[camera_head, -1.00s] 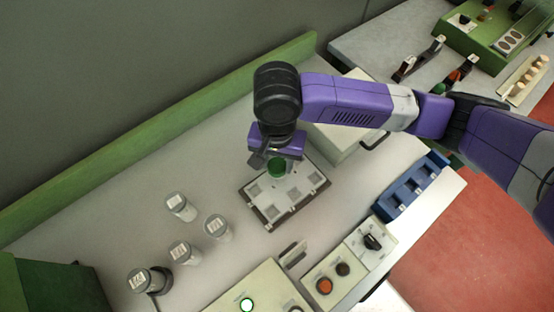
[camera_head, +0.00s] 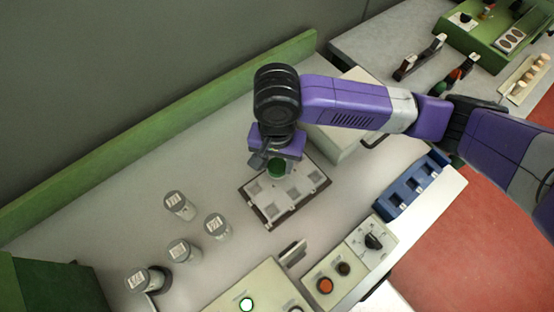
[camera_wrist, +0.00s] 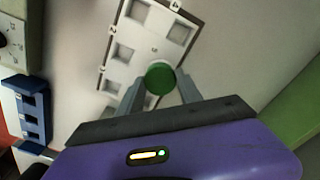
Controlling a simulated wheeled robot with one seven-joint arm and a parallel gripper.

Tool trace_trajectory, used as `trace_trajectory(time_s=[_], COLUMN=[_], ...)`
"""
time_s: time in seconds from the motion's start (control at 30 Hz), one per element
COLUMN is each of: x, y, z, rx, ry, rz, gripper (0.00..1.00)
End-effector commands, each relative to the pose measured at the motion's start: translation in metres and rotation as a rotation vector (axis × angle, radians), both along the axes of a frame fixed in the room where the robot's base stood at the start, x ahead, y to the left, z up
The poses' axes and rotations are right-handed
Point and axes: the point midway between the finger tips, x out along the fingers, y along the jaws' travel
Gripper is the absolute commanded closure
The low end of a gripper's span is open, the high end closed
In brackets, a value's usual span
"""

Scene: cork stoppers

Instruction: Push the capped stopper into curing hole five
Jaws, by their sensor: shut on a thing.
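The capped stopper (camera_head: 277,168) shows a round green top; its lower part is hidden. It also shows in the wrist view (camera_wrist: 160,77), between the two grey fingers. My gripper (camera_wrist: 160,92) is shut on it. The pale curing block (camera_head: 312,187) with several square holes lies on the bench under my gripper. The stopper is over the block's upper-left part in the head view. In the wrist view the block (camera_wrist: 146,42) shows several holes and small printed numbers, with a 5 just beyond the green cap. I cannot tell how deep the stopper sits.
Several grey jars with labelled lids (camera_head: 217,226) stand left of the block. A blue rack (camera_head: 412,187) and a control panel with knobs (camera_head: 345,272) lie to the right and front. A pale box (camera_head: 345,140) stands behind the block.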

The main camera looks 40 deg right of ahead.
Motion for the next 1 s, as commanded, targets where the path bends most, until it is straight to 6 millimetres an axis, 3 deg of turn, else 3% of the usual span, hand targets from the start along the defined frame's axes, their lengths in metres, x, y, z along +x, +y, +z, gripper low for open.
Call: trace_trajectory(time_s=[0.3, 0.33, 0.43, 0.77, 1.0], x=[0.0, 0.0, 0.0, 0.0, 0.0], y=[0.0, 0.0, 0.0, 0.0, 0.001], z=[-0.005, -0.004, -0.004, -0.003, 0.026], rx=[0.001, 0.0, 0.0, 0.0, 0.003], ry=[0.001, 0.0, 0.0, 0.0, -0.003], rz=[0.0, 0.0, 0.0, 0.0, 0.001], gripper=[0.95, 0.52, 0.33, 0.33, 0.33])
